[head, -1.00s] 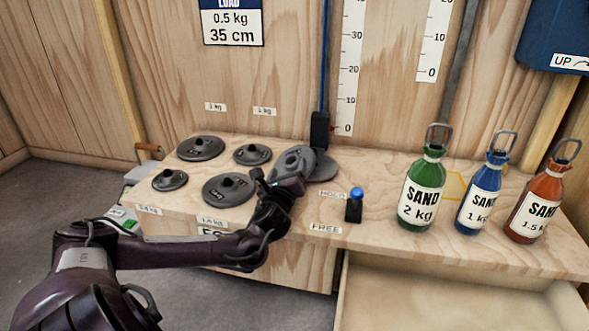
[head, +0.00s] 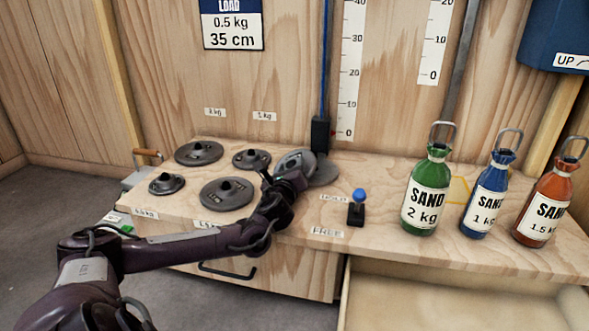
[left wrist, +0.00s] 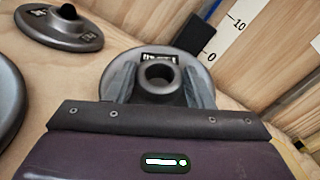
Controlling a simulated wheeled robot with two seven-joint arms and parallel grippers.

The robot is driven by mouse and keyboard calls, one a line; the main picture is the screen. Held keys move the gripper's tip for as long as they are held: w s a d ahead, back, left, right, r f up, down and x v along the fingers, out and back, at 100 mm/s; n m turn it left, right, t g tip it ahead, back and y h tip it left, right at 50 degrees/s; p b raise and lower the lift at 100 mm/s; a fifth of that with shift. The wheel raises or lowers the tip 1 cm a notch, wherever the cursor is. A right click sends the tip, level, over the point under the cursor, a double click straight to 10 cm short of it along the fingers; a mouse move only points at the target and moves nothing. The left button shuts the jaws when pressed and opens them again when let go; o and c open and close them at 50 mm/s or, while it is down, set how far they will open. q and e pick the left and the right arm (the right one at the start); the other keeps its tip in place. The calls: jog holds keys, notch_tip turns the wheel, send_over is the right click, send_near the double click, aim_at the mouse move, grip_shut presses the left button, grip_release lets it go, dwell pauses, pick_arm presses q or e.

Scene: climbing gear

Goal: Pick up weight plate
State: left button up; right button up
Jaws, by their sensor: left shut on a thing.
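My left gripper (head: 279,180) is shut on a grey weight plate (head: 293,160) at the right end of the plate group. In the left wrist view the two fingers close on the hollow hub of this weight plate (left wrist: 158,76). The plate looks slightly tilted in the head view, and a round grey disc (head: 325,172) shows partly behind it below the black block. I cannot tell whether the plate touches that disc. My right gripper is out of view.
Several other grey plates, such as the front one (head: 227,193), lie left of my gripper. A blue-knobbed lever (head: 358,205) stands to the right. Green (head: 427,190), blue (head: 487,197) and red (head: 543,205) sand bottles stand further right. An open drawer (head: 450,298) is below.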

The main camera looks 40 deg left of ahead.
pick_arm(q)
grip_shut()
jog(key=shift+r, duration=0.25)
